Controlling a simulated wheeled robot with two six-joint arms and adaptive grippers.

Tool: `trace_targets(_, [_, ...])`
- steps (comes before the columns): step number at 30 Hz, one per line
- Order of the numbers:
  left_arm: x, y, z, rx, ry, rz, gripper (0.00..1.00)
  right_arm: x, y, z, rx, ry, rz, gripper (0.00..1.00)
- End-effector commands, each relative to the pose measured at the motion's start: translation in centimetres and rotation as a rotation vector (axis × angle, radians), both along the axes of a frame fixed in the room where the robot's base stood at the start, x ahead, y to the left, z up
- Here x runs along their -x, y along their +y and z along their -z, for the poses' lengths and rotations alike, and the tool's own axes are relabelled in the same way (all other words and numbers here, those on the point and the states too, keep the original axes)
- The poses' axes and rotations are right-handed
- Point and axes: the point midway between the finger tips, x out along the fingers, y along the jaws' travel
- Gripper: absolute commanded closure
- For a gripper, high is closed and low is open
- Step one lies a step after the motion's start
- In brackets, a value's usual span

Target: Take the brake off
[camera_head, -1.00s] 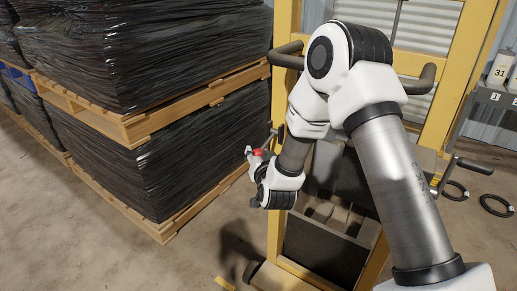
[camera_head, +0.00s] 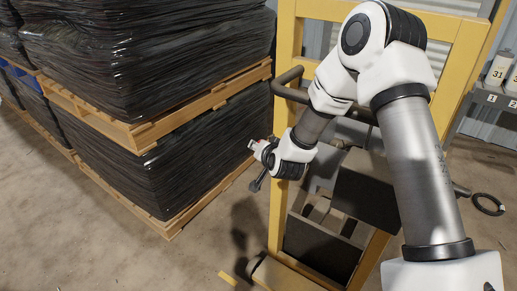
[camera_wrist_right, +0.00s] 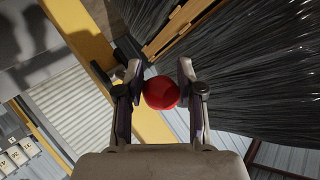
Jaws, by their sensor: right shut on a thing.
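My right arm crosses the head view from the lower right. My right gripper (camera_head: 257,148) is beside the left post of a yellow frame. In the wrist view the gripper (camera_wrist_right: 161,92) is shut on a round red knob (camera_wrist_right: 161,93), with one finger on each side. The knob shows only as a small red patch (camera_head: 264,142) in the head view. Its lever is mostly hidden, and I cannot tell how it is angled. A short dark rod (camera_head: 258,183) shows just below the gripper. My left gripper is not in view.
The yellow frame (camera_head: 284,140) carries a dark handle bar (camera_head: 289,76) and an open dark bin (camera_head: 318,246). Black-wrapped loads on wooden pallets (camera_head: 150,134) stand close on the left. Bare floor shows at lower left.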

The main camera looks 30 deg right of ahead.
Motion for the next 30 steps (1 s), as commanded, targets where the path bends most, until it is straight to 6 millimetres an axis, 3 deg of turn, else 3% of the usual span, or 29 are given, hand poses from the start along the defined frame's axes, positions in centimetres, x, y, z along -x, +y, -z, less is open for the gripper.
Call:
trace_targets(1, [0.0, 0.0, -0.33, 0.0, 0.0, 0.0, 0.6, -0.53, -0.31, -1.28, 0.008, -0.027, 0.004, 1.0])
trace_targets(17, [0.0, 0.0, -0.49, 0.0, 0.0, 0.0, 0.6, -0.61, -0.36, -1.51, 0.009, -0.028, 0.002, 1.0])
trace_targets(18, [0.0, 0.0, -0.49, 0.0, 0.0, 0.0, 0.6, -0.61, -0.36, -1.51, 0.008, -0.027, 0.002, 0.49])
trace_targets(19, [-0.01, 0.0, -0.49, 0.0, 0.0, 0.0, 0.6, -0.61, -0.36, -1.51, 0.008, -0.027, 0.002, 0.38])
trace_targets(30, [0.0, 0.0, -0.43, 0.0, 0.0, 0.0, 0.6, -0.44, -0.34, -1.15, 0.006, -0.02, 0.003, 0.36])
